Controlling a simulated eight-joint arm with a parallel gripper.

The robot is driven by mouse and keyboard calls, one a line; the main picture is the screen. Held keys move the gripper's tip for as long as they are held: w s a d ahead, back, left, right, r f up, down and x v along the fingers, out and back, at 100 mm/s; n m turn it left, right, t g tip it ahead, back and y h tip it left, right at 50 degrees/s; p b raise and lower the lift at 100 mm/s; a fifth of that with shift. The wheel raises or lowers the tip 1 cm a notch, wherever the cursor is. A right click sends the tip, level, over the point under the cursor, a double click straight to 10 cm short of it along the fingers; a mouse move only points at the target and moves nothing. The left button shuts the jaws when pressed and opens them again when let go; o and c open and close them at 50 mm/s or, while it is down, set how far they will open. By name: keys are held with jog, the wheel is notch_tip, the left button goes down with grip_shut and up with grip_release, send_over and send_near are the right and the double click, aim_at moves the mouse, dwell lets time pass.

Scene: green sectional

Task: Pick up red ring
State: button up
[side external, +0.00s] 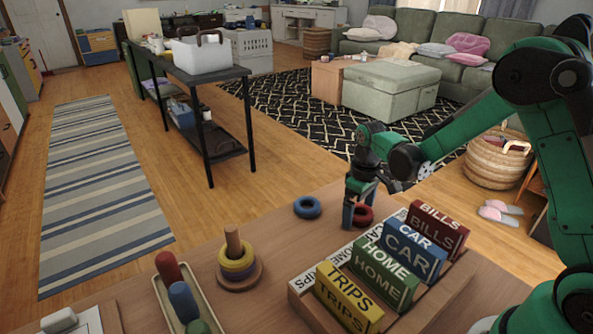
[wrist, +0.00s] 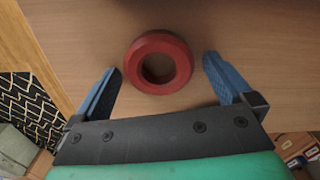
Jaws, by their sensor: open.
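The red ring (wrist: 133,72) lies flat on the wooden table (wrist: 95,35) in the wrist view. It also shows in the side external view (side external: 363,215), partly hidden behind my gripper (side external: 356,215). My gripper is open, with one blue finger on each side of the ring in the wrist view (wrist: 162,88). Both fingers look apart from the ring, and nothing is held. I cannot tell the exact height of the fingertips above the table.
A blue ring (side external: 307,207) lies left of my gripper. A stacking post with a yellow ring (side external: 237,266) stands nearer the camera. A rack of labelled blocks (side external: 382,262) stands close on the right. A tray with coloured pegs (side external: 181,297) is at the front left.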

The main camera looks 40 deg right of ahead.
jog(key=c, duration=1.2)
jog(key=shift+r, duration=0.1)
